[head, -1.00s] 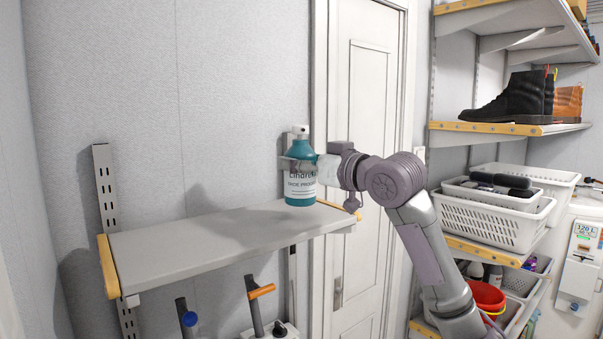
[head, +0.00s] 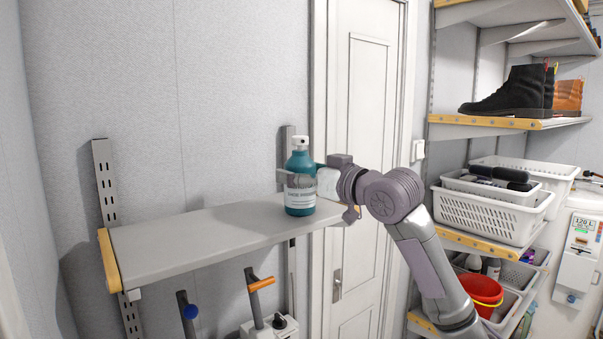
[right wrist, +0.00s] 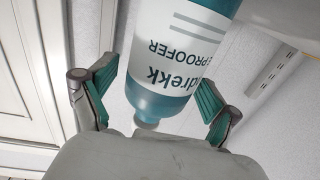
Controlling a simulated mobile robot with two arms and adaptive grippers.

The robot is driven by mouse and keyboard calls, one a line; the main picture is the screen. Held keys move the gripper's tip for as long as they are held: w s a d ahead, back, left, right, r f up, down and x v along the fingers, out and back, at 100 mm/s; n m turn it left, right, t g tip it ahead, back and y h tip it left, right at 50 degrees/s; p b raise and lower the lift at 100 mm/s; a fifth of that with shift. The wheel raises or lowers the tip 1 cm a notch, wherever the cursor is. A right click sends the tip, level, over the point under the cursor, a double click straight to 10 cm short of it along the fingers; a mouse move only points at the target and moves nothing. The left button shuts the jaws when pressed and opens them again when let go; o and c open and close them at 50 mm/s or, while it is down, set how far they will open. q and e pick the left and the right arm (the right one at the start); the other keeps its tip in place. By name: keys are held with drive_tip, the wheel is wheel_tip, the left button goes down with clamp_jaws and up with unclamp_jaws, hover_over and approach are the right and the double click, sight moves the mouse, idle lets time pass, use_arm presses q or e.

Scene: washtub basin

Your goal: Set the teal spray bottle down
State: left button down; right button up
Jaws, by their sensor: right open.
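The teal spray bottle (head: 299,200) with a white cap and white label stands upright at the right end of the grey wall shelf (head: 190,240). Its base appears to rest on the shelf top. My right gripper (head: 300,178) reaches in from the right with its fingers on either side of the bottle. In the right wrist view, the bottle (right wrist: 180,50) lies between the two green-padded fingers (right wrist: 160,98), which are spread, with gaps beside it. My left gripper is not in view.
A white door (head: 370,100) is behind my right arm. Shelves on the right hold black boots (head: 515,92), white baskets (head: 490,210) and a red bucket (head: 482,290). Handles with blue and orange parts (head: 261,284) stand below the shelf. The shelf's left part is clear.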

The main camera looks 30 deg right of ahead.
drive_tip(key=shift+r, duration=0.2)
drive_tip(key=shift+s+f, duration=0.2)
drive_tip(key=shift+s, duration=0.15)
drive_tip(key=s+d+b, duration=0.2)
drive_tip(key=s+b, duration=0.3)
drive_tip(key=s, duration=0.6)
drive_tip(key=shift+r+b, duration=0.15)
drive_tip(key=shift+b, duration=0.25)
drive_tip(key=shift+s, duration=0.1)
